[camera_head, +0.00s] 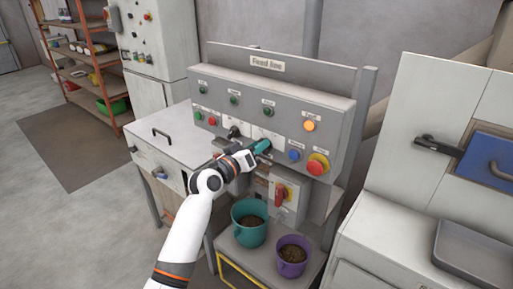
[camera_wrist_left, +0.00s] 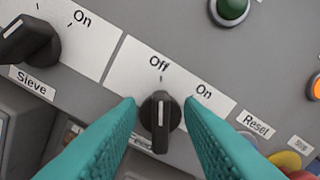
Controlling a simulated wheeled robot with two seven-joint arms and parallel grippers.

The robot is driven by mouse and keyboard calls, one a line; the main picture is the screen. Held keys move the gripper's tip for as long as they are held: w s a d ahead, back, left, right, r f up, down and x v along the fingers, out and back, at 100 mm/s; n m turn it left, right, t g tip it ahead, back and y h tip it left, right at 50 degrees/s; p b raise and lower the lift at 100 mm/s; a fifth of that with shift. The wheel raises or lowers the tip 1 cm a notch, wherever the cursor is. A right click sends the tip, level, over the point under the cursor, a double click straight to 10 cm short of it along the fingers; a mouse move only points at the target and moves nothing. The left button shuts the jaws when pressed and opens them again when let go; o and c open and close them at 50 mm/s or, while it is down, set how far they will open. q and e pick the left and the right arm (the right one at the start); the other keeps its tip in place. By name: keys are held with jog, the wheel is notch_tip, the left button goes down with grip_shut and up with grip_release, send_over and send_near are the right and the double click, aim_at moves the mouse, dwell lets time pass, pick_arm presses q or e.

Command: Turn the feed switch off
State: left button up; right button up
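The feed switch (camera_wrist_left: 160,115) is a black rotary knob on a white plate marked Off and On, in the left wrist view. Its handle stands upright in that picture, with its upper end toward the Off mark. The "Feed" label below it is partly hidden. My left gripper (camera_wrist_left: 161,115) has its two teal fingers on either side of the knob, with narrow gaps showing, so it looks open around it. In the head view my left gripper (camera_head: 263,146) is at the control panel (camera_head: 230,85) and hides the knob. My right gripper is not in view.
The sieve switch (camera_wrist_left: 30,40) is left of the feed switch. A blue reset button (camera_head: 294,155) and a red stop button (camera_head: 317,164) are to its right. Below are a red-handled switch (camera_head: 281,194), a teal bucket (camera_head: 249,232) and a purple bucket (camera_head: 291,264).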

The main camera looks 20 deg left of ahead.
pick_arm(q)
jog(key=b+v, duration=0.2)
jog(key=v, duration=1)
jog(key=shift+b, duration=0.35)
